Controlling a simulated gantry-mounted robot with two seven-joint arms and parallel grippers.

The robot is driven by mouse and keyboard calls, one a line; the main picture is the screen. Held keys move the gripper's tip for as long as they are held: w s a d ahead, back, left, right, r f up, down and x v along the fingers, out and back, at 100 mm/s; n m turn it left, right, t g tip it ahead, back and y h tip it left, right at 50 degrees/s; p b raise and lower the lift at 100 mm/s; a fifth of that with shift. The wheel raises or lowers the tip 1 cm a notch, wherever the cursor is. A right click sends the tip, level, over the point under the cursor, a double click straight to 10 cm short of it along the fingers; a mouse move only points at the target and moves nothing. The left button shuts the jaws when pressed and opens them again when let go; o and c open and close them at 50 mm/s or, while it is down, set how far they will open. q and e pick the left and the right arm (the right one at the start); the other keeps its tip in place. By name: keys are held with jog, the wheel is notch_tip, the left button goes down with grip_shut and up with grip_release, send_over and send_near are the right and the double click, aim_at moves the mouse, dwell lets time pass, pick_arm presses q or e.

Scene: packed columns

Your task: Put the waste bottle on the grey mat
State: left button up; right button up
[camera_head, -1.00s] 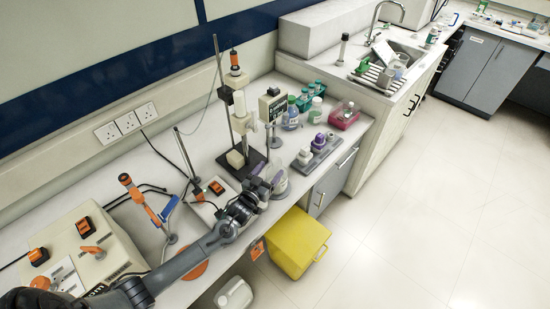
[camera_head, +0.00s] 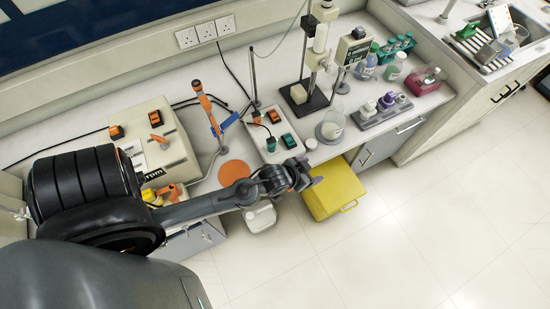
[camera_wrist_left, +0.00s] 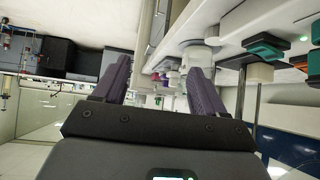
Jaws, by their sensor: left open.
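My left gripper (camera_head: 313,173) is open and empty, just off the bench's front edge, above and beside the yellow bin. In the left wrist view its two purple fingers (camera_wrist_left: 160,78) stand apart with nothing between them. No bottle clearly marked as waste shows. My right gripper is out of view.
A glass flask (camera_head: 331,126) stands near the bench edge, beside a grey holder (camera_head: 372,121) with small bottles. A stand with a black base (camera_head: 300,103), a switch box (camera_head: 272,138) and an orange disc (camera_head: 235,174) crowd the bench. The yellow bin (camera_head: 335,190) is below.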

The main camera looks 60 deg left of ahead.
pick_arm(q)
jog(key=s+d+r+m+g, duration=0.1)
jog(key=s+d+r+g, duration=0.1)
jog(key=s, duration=0.6)
jog(key=s+d+r+m+g, duration=0.1)
jog(key=s+d+r+g, duration=0.1)
jog(key=s, duration=0.6)
jog(key=shift+d+r+m+g+h, duration=0.3)
jog(key=shift+d+r+g+h, duration=0.1)
jog(key=shift+r+g, duration=0.55)
notch_tip(320, 180, up, 22)
jog(key=p, duration=2.2)
jog(key=shift+f, duration=0.2)
